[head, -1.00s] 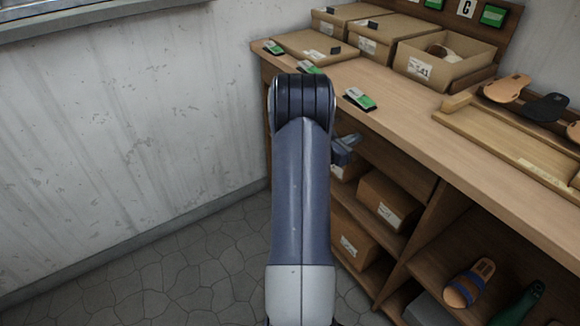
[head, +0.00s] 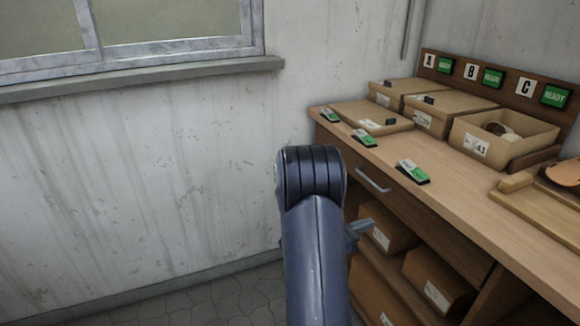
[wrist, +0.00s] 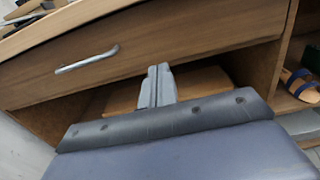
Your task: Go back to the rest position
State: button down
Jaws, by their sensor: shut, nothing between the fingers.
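My gripper (wrist: 157,86) is in the wrist view, its two grey fingers together with nothing between them. It points toward the front of the workbench, below a closed drawer (wrist: 140,55) with a metal handle (wrist: 87,59). In the head view my arm rises in the middle of the picture and hides most of the gripper (head: 359,229); only a small grey part shows to the right of the arm, in front of the shelves under the bench.
The wooden bench (head: 450,198) carries several cardboard boxes, including an open box (head: 503,138), and small green-and-white devices (head: 412,171). Labels A, B, C with green READY signs (head: 491,78) stand behind. Boxes (head: 437,280) fill the shelf below. A bare wall (head: 130,170) and window are left.

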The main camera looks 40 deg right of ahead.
aim_at(411, 208)
jog(key=x, duration=1.3)
jog(key=shift+s+d, duration=0.15)
jog(key=shift+d, duration=0.1)
jog(key=shift+a, duration=0.1)
